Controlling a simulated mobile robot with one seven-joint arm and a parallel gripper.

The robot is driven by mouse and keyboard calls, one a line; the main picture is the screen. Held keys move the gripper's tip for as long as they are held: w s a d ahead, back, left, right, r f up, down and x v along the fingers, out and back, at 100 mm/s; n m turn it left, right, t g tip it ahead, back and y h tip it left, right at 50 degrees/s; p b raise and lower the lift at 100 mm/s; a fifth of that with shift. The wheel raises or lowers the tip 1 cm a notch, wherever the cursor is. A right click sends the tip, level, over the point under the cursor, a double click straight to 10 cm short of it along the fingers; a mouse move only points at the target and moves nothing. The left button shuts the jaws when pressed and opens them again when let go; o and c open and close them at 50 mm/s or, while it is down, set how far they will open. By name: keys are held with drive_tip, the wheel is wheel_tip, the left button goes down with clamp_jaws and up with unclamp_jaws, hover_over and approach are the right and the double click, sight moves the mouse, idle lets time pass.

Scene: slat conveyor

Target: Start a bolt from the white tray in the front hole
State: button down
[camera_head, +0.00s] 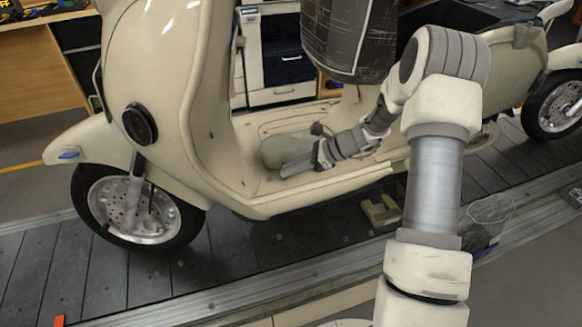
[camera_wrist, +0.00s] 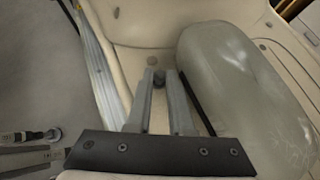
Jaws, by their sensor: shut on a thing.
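The cream scooter (camera_head: 215,140) stands on the slat conveyor. My gripper (camera_head: 287,172) reaches in over its footboard (camera_head: 262,128) from the right. In the wrist view my gripper (camera_wrist: 160,80) has its two grey fingers close together on a small dark bolt (camera_wrist: 160,76) at their tips. The bolt's lower end is hidden, and I cannot tell whether it touches the footboard. Small round dark spots show on the footboard, one beyond the fingertips (camera_wrist: 116,12); I cannot tell which is the front hole. I cannot make out the white tray.
A rounded grey-green object (camera_wrist: 235,85) lies on the footboard close to the right of my fingers. The scooter's front shield rises left of my gripper in the head view. A clear bin (camera_head: 491,210) and a beige block (camera_head: 381,210) are beside the scooter.

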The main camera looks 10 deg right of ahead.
drive_tip(key=shift+s+f+m+t+h+b, duration=0.15)
drive_tip(key=shift+m+t+h+b, duration=0.35)
drive_tip(key=shift+m+t+b, duration=0.55)
drive_tip(key=shift+a+m+b, duration=0.1)
drive_tip(key=shift+m+b, duration=0.2)
drive_tip(key=shift+m, duration=0.05)
drive_tip(key=shift+t, duration=0.25)
drive_tip(key=shift+s+a+m+t+h+b, duration=0.1)
drive_tip(key=shift+m+t+h+b, duration=0.4)
drive_tip(key=shift+b, duration=0.5)
drive_tip(key=shift+s+a+m+t+h+b, duration=0.1)
drive_tip(key=shift+m+t+h+b, duration=0.15)
drive_tip(key=shift+m+b, duration=0.6)
drive_tip(key=shift+m+t+h+b, duration=0.25)
drive_tip(key=shift+h+b, duration=0.1)
drive_tip(key=shift+b, duration=0.5)
drive_tip(key=shift+s+b, duration=0.1)
drive_tip(key=shift+b, duration=0.35)
drive_tip(key=shift+s+a+m+t+h+b, duration=0.15)
drive_tip(key=shift+m+t+h+b, duration=0.8)
drive_tip(key=shift+b, duration=1.35)
drive_tip(key=shift+m+b, duration=0.3)
drive_tip(key=shift+m, duration=0.25)
